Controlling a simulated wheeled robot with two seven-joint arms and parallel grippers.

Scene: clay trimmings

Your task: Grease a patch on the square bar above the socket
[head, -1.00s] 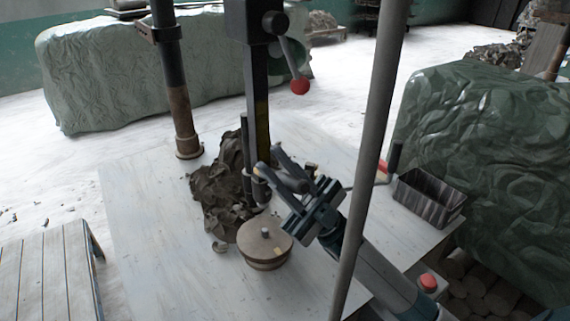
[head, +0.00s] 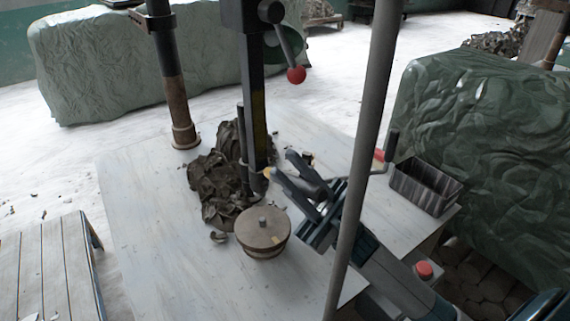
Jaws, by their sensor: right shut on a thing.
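The square bar (head: 255,75) is a dark upright post with a dull yellow strip low on its right face. Its lower end meets a dark socket-like piece (head: 259,184) beside a heap of clay, partly hidden there. My right gripper (head: 284,171) comes in from the lower right and is shut on a dark tool with a small tan tip (head: 267,173). The tip appears beside the bar's lower end; I cannot tell whether it touches. Most of the tool is hidden by the fingers. My left gripper is not in view.
A round lidded pot (head: 263,230) stands in front of the clay heap (head: 213,187) on the pale table (head: 150,240). A lever with a red knob (head: 296,75) hangs above. A grey pole (head: 372,140) crosses before my right arm. A dark tray (head: 424,188) sits right.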

